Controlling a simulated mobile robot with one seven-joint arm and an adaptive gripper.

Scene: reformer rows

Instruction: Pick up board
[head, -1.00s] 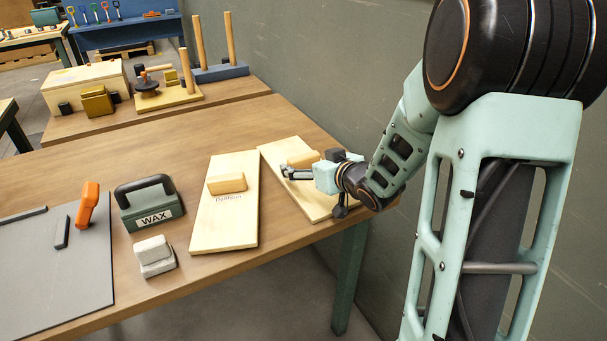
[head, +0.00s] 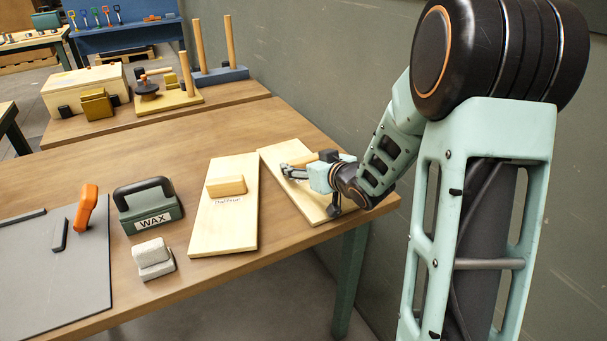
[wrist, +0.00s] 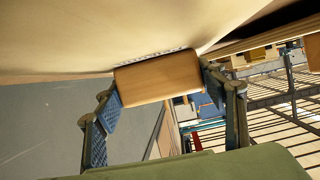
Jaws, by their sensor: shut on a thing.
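Two pale wooden boards lie side by side on the brown table, each with a raised wooden block as a handle. The left board (head: 224,225) has blurred lettering beside its block (head: 226,185). The right board (head: 311,208) lies at the table's right end, partly hidden by my gripper (head: 291,171). My gripper is shut on the right board's block. In the wrist view the block (wrist: 158,79) sits between both fingers, with the board's pale face behind it. The board appears to rest on the table.
A green WAX block (head: 150,207), a pale grey block (head: 153,258) and a grey mat (head: 60,285) with an orange-handled tool (head: 87,207) lie to the left. A grey-green wall (head: 330,90) stands close at the right.

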